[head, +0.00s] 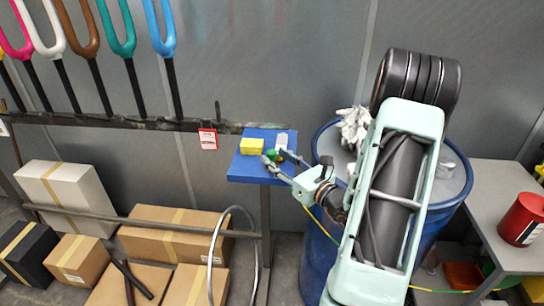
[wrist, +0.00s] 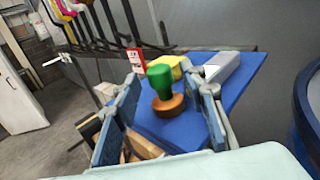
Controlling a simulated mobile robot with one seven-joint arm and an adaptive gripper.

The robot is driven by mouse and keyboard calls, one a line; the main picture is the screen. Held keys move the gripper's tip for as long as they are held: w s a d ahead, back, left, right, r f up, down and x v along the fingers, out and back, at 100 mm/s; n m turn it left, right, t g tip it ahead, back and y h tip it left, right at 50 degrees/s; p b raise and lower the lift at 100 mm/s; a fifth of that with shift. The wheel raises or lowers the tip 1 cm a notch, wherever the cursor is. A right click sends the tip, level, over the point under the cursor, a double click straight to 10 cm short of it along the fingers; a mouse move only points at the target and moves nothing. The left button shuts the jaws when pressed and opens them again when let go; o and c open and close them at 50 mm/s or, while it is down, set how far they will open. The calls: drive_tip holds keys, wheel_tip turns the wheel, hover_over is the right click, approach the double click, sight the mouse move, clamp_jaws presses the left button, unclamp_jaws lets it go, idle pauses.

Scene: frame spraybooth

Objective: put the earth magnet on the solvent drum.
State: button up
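The green-handled piece with a round copper-brown base, which looks like the earth magnet (wrist: 160,84), stands upright on the small blue stand (wrist: 232,92). It also shows, small and partly covered, in the head view (head: 270,155). My gripper (wrist: 166,84) is open, with its two fingers on either side of the magnet; I cannot tell whether either touches it. In the head view my gripper (head: 277,166) reaches over the stand's front right edge. The blue solvent drum (head: 318,252) stands right of the stand, its grey top partly hidden by my arm.
A yellow block (head: 251,146) and a pale grey block (head: 281,140) sit beside the magnet. White gloves (head: 354,125) lie on the drum's top. A rail with a red tag (head: 208,139) runs left of the stand. A grey table (head: 490,200) with a red can (head: 521,220) stands right.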

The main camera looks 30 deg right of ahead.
sight(273, 159)
drive_tip(key=shift+o, duration=0.5)
drive_tip(key=s+d+b, duration=0.1)
drive_tip(key=s, duration=0.7)
drive_tip(key=shift+s+d, duration=0.4)
drive_tip(key=f+b, duration=0.1)
drive_tip(key=b, duration=0.5)
drive_tip(key=w+b, duration=0.1)
drive_tip(key=b, duration=0.5)
drive_tip(key=shift+a+f+b, duration=0.15)
drive_tip(key=shift+f+b, duration=0.25)
drive_tip(key=w+b, duration=0.1)
drive_tip(key=w+a+r+b, duration=0.1)
drive_tip(key=w, duration=0.1)
drive_tip(key=w+b, duration=0.1)
drive_tip(key=shift+w+a+r, duration=0.15)
drive_tip(key=shift+w+a, duration=0.1)
drive_tip(key=shift+w, duration=0.1)
drive_tip(key=shift+w+a+r, duration=0.1)
drive_tip(key=shift+w+a, duration=0.05)
drive_tip(key=shift+w, duration=1.35)
drive_tip(key=shift+w+a, duration=0.1)
drive_tip(key=shift+w, duration=1.35)
